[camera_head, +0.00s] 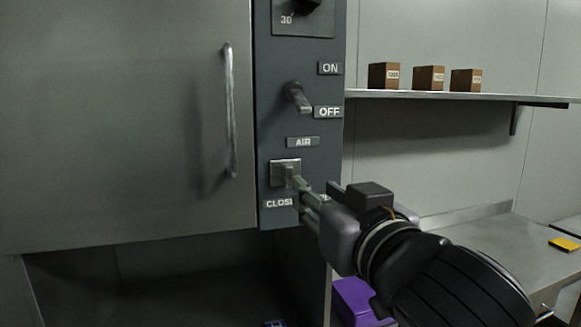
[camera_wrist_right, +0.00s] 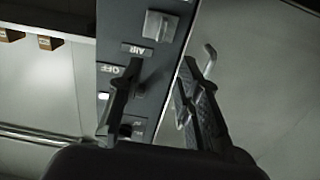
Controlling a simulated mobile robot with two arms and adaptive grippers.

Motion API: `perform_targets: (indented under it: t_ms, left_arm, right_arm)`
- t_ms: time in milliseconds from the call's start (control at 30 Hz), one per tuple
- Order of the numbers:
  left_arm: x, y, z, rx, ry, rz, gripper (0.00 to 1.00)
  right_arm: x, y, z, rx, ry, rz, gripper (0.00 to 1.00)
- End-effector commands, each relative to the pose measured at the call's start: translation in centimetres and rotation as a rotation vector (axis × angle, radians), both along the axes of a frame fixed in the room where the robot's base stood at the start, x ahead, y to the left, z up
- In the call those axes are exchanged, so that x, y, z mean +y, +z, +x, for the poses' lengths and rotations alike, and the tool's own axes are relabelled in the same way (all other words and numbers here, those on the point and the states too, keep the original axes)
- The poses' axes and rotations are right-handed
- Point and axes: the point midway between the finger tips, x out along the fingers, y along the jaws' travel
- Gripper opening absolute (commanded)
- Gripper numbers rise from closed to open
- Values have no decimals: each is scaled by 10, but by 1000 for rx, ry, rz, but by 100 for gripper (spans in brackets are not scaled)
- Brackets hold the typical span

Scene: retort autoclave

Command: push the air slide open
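The air slide (camera_head: 285,173) is a small grey metal plate with a raised knob, on the dark control panel under the AIR label (camera_head: 303,142). The slide also shows upside down at the top of the right wrist view (camera_wrist_right: 160,26). The knob sits above the CLOSE label (camera_head: 278,203); a second label to its right is mostly hidden by my gripper. My right gripper (camera_head: 313,188) is at the slide's right side, close to the knob; I cannot tell if it touches. Its fingers stand apart with nothing between them in the wrist view (camera_wrist_right: 160,75). My left gripper is out of view.
A lever switch (camera_head: 297,97) with ON and OFF labels is above the slide. The autoclave door (camera_head: 120,120) with its vertical handle (camera_head: 230,110) is at left. A shelf (camera_head: 440,96) with three brown boxes and a steel counter (camera_head: 490,245) are at right. A purple object (camera_head: 355,300) is below.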

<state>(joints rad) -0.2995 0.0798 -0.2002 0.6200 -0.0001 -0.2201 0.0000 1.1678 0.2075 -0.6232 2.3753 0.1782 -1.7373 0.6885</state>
Motion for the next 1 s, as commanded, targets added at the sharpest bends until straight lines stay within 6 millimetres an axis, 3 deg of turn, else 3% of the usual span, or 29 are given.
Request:
perform_targets:
  t_ms: [300, 500, 700, 1000]
  left_arm:
    - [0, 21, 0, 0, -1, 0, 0]
    - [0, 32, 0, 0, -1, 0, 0]
    - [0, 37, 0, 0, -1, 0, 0]
    - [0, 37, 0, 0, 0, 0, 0]
  right_arm:
    - [21, 3, 69, 3, -4, -2, 32]
    - [33, 2, 104, 1, -2, -3, 32]
    - [39, 1, 123, 0, -2, 0, 32]
    - [41, 0, 126, -1, 0, 0, 32]
